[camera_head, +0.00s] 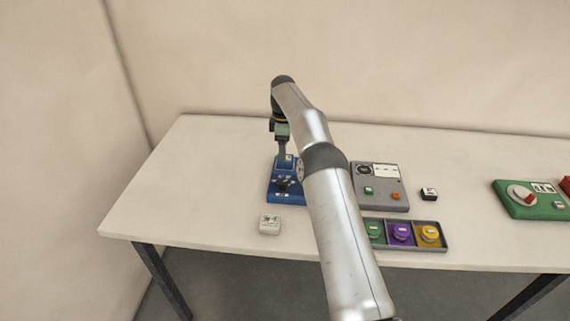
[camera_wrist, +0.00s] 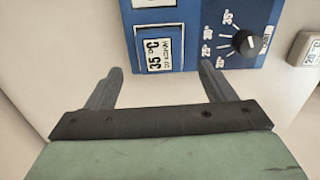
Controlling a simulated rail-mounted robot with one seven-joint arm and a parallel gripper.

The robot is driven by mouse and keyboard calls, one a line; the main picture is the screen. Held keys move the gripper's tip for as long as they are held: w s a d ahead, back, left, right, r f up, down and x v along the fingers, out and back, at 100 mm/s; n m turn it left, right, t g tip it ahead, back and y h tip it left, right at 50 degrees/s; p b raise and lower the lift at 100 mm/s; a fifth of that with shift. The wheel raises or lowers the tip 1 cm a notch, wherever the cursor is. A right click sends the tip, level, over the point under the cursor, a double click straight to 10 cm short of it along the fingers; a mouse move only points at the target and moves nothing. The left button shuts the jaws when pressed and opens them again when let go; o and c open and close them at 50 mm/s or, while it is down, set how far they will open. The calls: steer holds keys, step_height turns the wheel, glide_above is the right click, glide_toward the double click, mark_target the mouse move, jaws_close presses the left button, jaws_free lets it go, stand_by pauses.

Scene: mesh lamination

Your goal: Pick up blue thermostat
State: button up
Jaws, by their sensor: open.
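A blue panel (camera_head: 273,196) with a black knob lies on the table in the head view. In the wrist view the panel (camera_wrist: 208,58) shows a dial marked with temperatures. A small blue piece labelled 35 °C (camera_wrist: 160,48), which appears to be the blue thermostat, sits at the panel's edge; the head view shows it too (camera_head: 285,162). My gripper (camera_head: 283,153) points down over the far end of the panel. In the wrist view my gripper (camera_wrist: 159,67) is open and empty, with its fingertips just short of the labelled piece. The height gap is hard to judge.
A white labelled block (camera_head: 270,224) lies in front of the panel. A grey panel (camera_head: 381,202), a small black-and-white block (camera_head: 429,194) and a tray (camera_head: 446,245) with coloured pieces are to the right. A green panel (camera_head: 520,211) is farther right. My arm hides part of the table.

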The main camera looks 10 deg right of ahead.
steer(key=f, duration=0.4)
steer(key=shift+s+d+f+p, duration=0.1)
steer(key=shift+d+p, duration=0.15)
steer(key=shift+p, duration=0.05)
steer(key=c, duration=1.1)
